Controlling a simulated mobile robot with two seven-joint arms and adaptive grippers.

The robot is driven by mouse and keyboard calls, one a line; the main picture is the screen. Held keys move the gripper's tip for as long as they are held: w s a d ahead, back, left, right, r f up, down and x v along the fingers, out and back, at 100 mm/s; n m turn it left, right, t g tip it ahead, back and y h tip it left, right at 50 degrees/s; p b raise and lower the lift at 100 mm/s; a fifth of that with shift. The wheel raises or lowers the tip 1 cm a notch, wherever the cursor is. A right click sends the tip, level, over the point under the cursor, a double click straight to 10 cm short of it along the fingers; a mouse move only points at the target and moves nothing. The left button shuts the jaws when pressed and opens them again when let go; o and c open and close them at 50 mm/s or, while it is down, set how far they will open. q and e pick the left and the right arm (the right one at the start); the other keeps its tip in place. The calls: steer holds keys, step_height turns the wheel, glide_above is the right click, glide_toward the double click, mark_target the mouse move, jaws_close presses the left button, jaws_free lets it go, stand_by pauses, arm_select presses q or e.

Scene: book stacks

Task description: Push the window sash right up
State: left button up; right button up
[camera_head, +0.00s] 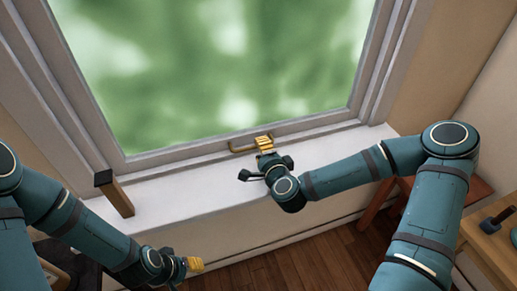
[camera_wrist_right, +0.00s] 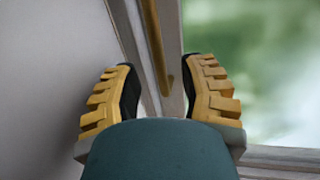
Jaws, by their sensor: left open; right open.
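The window sash (camera_head: 300,128) is a grey frame around blurred green glass, with its bottom rail low, close to the white sill. A brass loop handle (camera_head: 236,149) sits on that rail. My right gripper (camera_head: 265,144) is at the handle's right part with its yellow-padded fingers open. In the right wrist view the brass handle (camera_wrist_right: 153,45) runs between the two spread fingers (camera_wrist_right: 165,95), with gaps on both sides; I cannot tell whether anything touches. My left gripper (camera_head: 194,264) is open, low at the left, in front of the wall below the sill and away from the window.
A wooden block with a black top (camera_head: 116,195) stands on the left of the sill (camera_head: 180,195). A reddish-brown wooden piece (camera_head: 470,197) stands at the right, partly behind my right arm. A wooden table (camera_head: 485,240) with a dark-headed tool is at the right edge.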

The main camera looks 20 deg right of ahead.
steer(key=shift+x, duration=1.55)
arm_select(q)
steer(key=shift+f, duration=0.2)
arm_select(e)
jaws_close()
